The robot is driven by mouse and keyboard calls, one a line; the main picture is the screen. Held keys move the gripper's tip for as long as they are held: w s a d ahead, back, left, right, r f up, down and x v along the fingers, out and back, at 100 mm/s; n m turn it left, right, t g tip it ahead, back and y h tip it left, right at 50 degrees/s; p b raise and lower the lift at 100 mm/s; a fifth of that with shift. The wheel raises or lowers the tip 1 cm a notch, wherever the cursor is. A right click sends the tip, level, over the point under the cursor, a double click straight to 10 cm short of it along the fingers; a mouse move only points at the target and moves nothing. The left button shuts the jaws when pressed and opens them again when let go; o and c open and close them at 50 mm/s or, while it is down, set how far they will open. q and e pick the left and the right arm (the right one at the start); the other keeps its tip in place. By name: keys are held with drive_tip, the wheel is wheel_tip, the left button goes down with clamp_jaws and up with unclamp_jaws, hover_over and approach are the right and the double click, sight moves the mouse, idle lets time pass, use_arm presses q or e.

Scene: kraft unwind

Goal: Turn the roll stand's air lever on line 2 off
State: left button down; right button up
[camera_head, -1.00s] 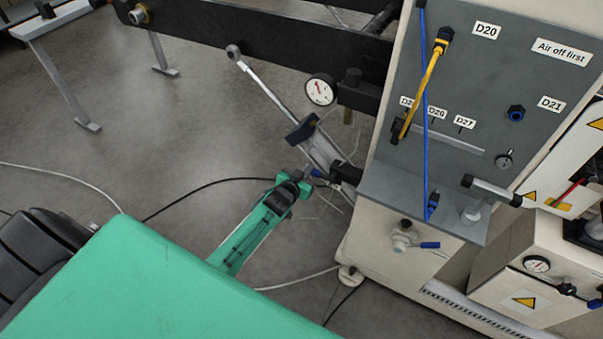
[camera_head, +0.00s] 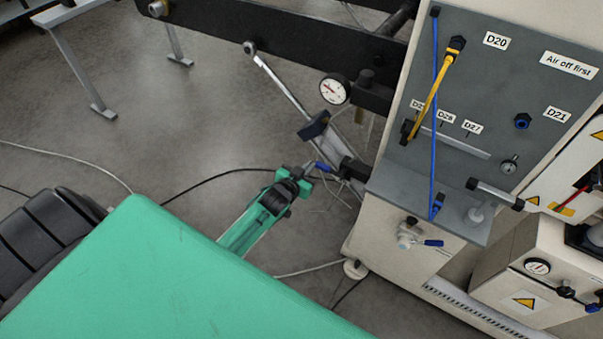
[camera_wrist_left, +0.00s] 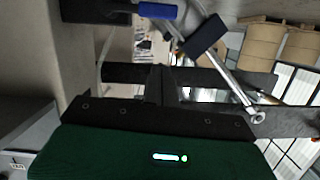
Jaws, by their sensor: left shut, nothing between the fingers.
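The roll stand's air lever appears as a small blue handle (camera_head: 323,167) on the fitting below the stand's black beam, lying at a slant. It shows at the top of the left wrist view (camera_wrist_left: 157,10), apart from the finger tips there. My left gripper (camera_head: 308,169) is shut and empty, with its tips close beside the blue handle. Whether they touch in the head view I cannot tell. The round gauge (camera_head: 334,90) above has its red needle tilted to the upper left. My right gripper is not in view.
The grey panel (camera_head: 470,100) with a yellow hose and blue tube stands right of the gripper. Another blue-handled valve (camera_head: 432,243) sits below it. A slanted metal rod (camera_head: 278,85) with a dark block (camera_head: 314,125) is close above the gripper. Open floor lies left.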

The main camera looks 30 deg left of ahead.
use_arm(q)
drive_tip(key=shift+v, duration=1.9)
